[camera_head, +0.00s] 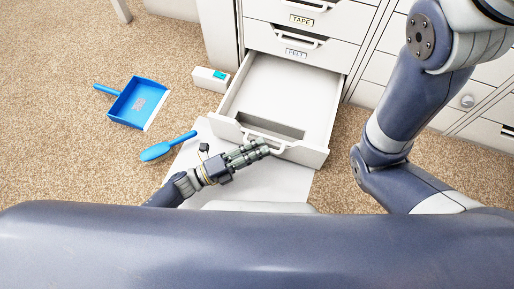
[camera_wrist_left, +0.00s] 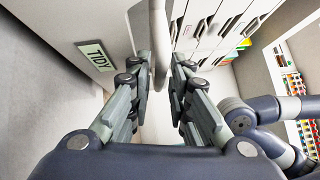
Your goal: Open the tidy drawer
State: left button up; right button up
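The tidy drawer (camera_head: 313,157) is pulled well out of the white cabinet in the head view. It is empty apart from a grey strip or shadow inside its front. Its green TIDY label (camera_wrist_left: 95,55) shows on the drawer front in the left wrist view. My left gripper (camera_head: 264,148) is at the drawer's white handle (camera_head: 283,147). In the left wrist view the handle (camera_wrist_left: 158,75) fills the narrow gap between the two fingers (camera_wrist_left: 160,85), which appear closed around it. My right arm shows at the right; its gripper is out of view.
Shut drawers labelled TAPE (camera_head: 300,20) and FELT (camera_head: 296,53) are above the open one. A small white box (camera_head: 208,79) stands left of the cabinet. A blue dustpan (camera_head: 138,103) and blue brush (camera_head: 166,147) lie on the carpet. A pale sheet lies under the drawer.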

pick_arm(q)
grip_shut()
jog(key=s, duration=0.1)
jog(key=s+a+p, duration=0.1)
jog(key=s, duration=0.2)
jog(key=shift+s+a, duration=0.35)
grip_release()
jog(key=v, duration=1.2)
jog(key=shift+p, duration=0.3)
